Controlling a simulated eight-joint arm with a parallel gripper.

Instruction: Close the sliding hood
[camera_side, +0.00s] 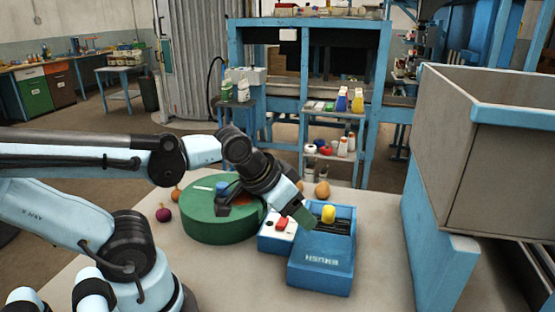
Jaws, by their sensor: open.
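A blue box (322,272) with lettering on its front face stands on the table at centre right. Its top shows a dark recess with a yellow rounded piece (328,214) in it. I cannot tell which part is the sliding hood. A smaller blue unit with a white top and a red button (282,223) adjoins it on the left. My gripper (301,216) reaches down from the left and is open, its tip by the back left of the blue box. I cannot tell whether it touches the box, and its fingers are small and partly hidden.
A round green block (222,226) with a blue knob stands left of the box, partly behind my arm. Onions (164,214) and a tan pear-shaped item (322,189) lie on the table. A large grey bin with blue trim (495,150) rises at the right. The front table is clear.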

